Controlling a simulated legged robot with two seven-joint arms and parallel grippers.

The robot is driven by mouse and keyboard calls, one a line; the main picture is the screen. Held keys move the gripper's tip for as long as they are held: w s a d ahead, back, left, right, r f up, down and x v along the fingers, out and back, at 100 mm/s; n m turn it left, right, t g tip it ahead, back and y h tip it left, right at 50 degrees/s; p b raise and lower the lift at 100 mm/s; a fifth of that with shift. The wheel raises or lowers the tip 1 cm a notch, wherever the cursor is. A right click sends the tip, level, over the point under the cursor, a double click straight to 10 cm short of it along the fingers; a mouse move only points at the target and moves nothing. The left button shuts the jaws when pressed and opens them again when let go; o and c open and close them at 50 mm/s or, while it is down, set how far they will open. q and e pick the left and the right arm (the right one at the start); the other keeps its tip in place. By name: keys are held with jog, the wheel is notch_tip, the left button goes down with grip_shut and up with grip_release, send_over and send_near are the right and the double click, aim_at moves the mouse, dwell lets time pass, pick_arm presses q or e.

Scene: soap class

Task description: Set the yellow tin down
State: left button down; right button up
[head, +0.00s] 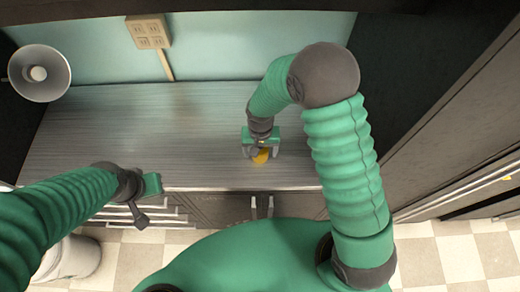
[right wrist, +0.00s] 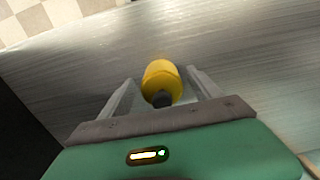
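The yellow tin (head: 261,157) is at the front part of the grey counter, under my right gripper (head: 262,155). In the right wrist view the yellow tin (right wrist: 161,78) has a dark end facing the camera and lies between the two fingers of my right gripper (right wrist: 160,76). A narrow gap shows on both sides of it, so the fingers look open around it. It appears to rest on the counter, but its contact is hidden. My left gripper (head: 142,205) hangs in front of the counter's front edge, away from the tin; its fingers are unclear.
The grey counter (head: 130,130) is otherwise bare, with wide free room to the left. An outlet panel (head: 148,32) is on the back wall. A white bin (head: 70,258) stands on the floor.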

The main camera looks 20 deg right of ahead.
jog(key=shift+w, duration=0.1)
jog(key=shift+r, duration=0.25)
notch_tip(320, 180, up, 11)
jog(key=shift+f+b, duration=0.1)
jog(key=shift+b, duration=0.9)
jog(key=shift+s+d+r, duration=0.2)
jog(key=shift+r, duration=0.1)
jog(key=s+d+f+n+t+b, duration=0.2)
jog(key=s+d, duration=0.4)
jog(key=s, duration=0.3)
notch_tip(320, 180, down, 2)
jog(key=shift+d+f+n+t+b, duration=0.15)
jog(key=shift+d+n+t+b, duration=0.15)
jog(key=shift+n+b, duration=0.4)
jog(key=shift+s, duration=0.1)
